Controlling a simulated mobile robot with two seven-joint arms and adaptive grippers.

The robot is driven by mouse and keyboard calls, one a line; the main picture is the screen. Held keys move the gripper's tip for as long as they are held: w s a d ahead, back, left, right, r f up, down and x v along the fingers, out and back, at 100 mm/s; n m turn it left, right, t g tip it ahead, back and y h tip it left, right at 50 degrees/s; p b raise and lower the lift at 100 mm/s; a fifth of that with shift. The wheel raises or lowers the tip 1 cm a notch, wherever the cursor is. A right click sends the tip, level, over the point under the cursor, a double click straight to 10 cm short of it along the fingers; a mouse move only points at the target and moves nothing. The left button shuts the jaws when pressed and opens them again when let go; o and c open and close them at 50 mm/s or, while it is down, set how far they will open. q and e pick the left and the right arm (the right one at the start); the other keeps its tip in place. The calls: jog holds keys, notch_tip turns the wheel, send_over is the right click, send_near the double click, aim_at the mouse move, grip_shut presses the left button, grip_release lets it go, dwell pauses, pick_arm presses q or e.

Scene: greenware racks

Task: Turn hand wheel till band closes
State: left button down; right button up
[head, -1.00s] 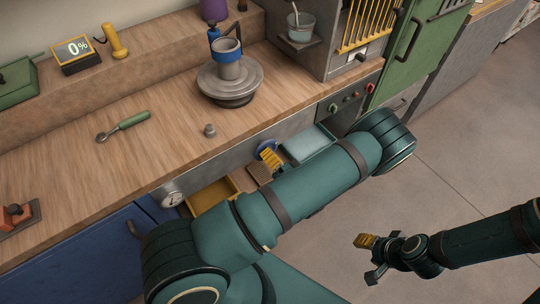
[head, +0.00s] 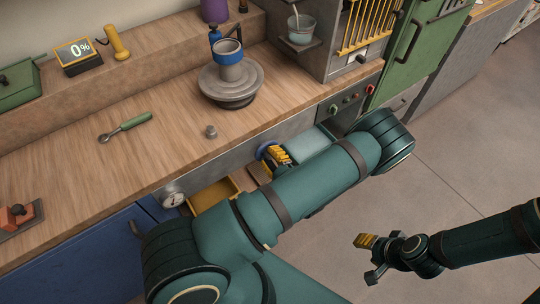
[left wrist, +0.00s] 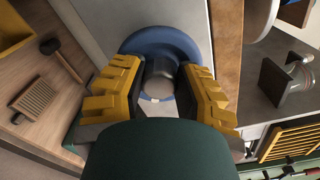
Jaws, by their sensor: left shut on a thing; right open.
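The blue hand wheel (head: 262,150) is on the front of the bench, below the worktop edge. In the left wrist view its blue rim (left wrist: 160,38) and grey hub (left wrist: 160,75) show. My left gripper (head: 279,156) is at the wheel, its yellow fingers shut on the hub, one on each side; my forearm hides part of it in the head view. My right gripper (head: 368,258) is open and empty over the floor. A screen (head: 76,51) reads 0%. A grey cylinder with a blue band (head: 228,47) stands on the round turntable (head: 231,84). I cannot tell which part is the task's band.
A round dial (head: 172,199) is on the bench front, left of the wheel. An open yellow tray (head: 215,194) and a pale bin (head: 309,146) are below the worktop. A green-handled tool (head: 124,127) and a small grey knob (head: 211,131) are on the worktop. Floor at right is clear.

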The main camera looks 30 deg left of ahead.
pick_arm(q)
jog(key=shift+m, duration=1.2)
jog(key=c, duration=0.6)
grip_release()
jog(key=v, duration=1.2)
